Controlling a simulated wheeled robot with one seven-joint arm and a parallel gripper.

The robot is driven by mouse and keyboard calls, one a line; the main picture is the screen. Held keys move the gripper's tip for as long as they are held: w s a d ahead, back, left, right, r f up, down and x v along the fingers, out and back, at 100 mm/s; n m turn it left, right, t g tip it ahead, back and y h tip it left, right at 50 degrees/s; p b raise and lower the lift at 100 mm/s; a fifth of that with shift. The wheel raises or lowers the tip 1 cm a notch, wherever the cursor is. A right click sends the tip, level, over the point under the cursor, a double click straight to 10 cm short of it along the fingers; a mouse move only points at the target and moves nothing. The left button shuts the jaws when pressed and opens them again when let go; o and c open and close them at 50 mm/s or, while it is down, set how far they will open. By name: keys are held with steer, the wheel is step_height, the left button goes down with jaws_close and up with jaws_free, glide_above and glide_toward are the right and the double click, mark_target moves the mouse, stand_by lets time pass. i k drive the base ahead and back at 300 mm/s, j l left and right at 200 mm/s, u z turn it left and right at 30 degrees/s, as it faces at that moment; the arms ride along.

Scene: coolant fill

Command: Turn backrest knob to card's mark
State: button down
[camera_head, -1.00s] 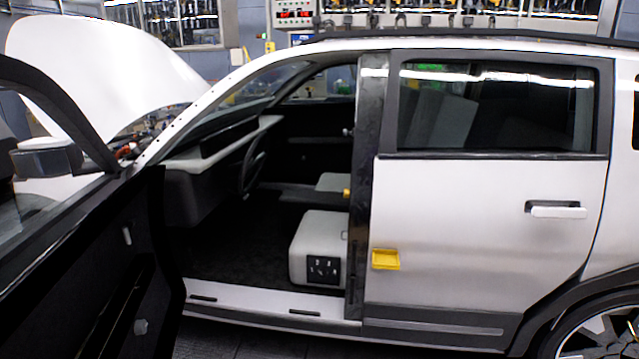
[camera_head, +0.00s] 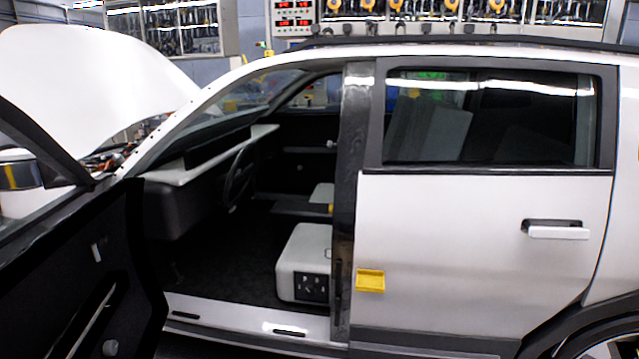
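In the head view, the white front seat base (camera_head: 303,252) shows through the open front doorway. On its side is a black panel (camera_head: 311,288) with small light marks and what looks like a knob; its setting is too small to read. A yellow card or holder (camera_head: 370,280) is on the white rear door near its front edge; any mark on it cannot be made out. The seat's backrest is hidden behind the door pillar. My gripper is not in view.
The open front door (camera_head: 75,270) fills the lower left. The pale sill (camera_head: 245,318) runs below the doorway, and the dark pillar (camera_head: 351,200) bounds it on the right. The dashboard and steering wheel (camera_head: 238,178) are inside. The raised hood (camera_head: 85,85) is at upper left.

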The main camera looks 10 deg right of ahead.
mark_target(310, 290)
steer(key=z, duration=3.45)
steer(key=u, duration=1.1)
steer(key=j+u, duration=0.1)
steer(key=u, duration=0.3)
steer(key=j+u, duration=0.15)
steer(key=u, duration=0.25)
steer(key=i+u, duration=0.1)
steer(key=u, duration=0.35)
steer(key=i+j+u, duration=0.1)
steer(key=u, duration=0.3)
steer(key=j+u, duration=0.1)
steer(key=u, duration=0.3)
steer(key=i+j+u, duration=0.1)
steer(key=i+u, duration=0.65)
steer(key=u, duration=0.15)
steer(key=i+l+u, duration=0.25)
steer(key=u, duration=0.15)
steer(key=i, duration=0.1)
